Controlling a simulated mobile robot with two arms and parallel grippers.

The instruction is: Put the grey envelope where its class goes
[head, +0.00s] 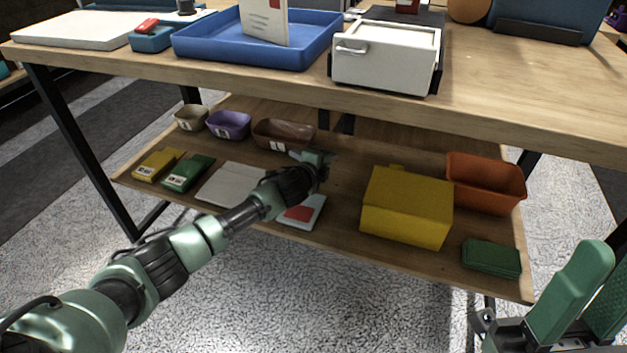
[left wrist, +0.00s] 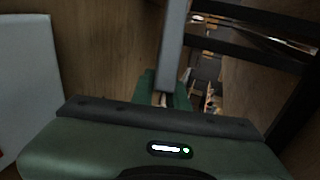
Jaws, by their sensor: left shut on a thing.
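My left gripper (head: 318,160) reaches in under the table top, over the lower shelf. In the left wrist view, its green fingers (left wrist: 165,92) are shut on a narrow grey thing (left wrist: 173,45), seen nearly edge-on. It looks like the grey envelope, but its face and any marking are hidden. I cannot make it out clearly in the head view. My right gripper (head: 597,275) is at the lower right, its green fingers apart and empty.
The lower shelf holds a brown bin (head: 283,134), a purple bin (head: 229,125), a beige bin (head: 191,117), a grey flat piece (head: 228,185), a red-and-white item (head: 303,212), a yellow box (head: 406,207) and an orange bin (head: 485,183). A blue tray (head: 240,52) stands on the table top.

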